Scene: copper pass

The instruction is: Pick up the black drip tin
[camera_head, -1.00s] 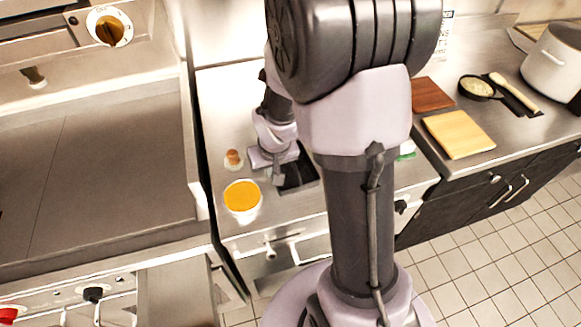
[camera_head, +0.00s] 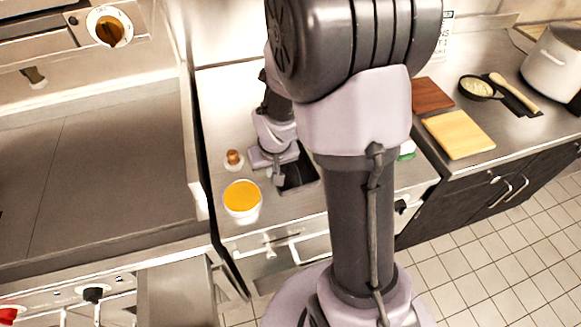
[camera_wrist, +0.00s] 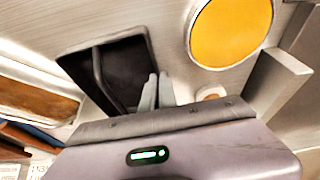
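The black drip tin (camera_head: 298,175) is a dark, square-cornered, shallow tin on the steel counter. It also shows in the wrist view (camera_wrist: 122,62), with its dark inside facing up. My gripper (camera_head: 276,178) points down at the tin's left edge in the head view. In the wrist view my two fingertips (camera_wrist: 159,88) are close together at the tin's near right wall, one overlapping the tin's edge and the other just outside it. I cannot tell whether they press on the wall. Part of the tin is hidden by my fingers and gripper body.
A white bowl of orange liquid (camera_head: 242,197) stands left of the tin, with a small brown egg-like item (camera_head: 234,157) behind it. The griddle (camera_head: 110,170) is farther left. A wooden board (camera_head: 458,134), a small pan (camera_head: 478,87) and a pot (camera_head: 553,62) are on the right.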

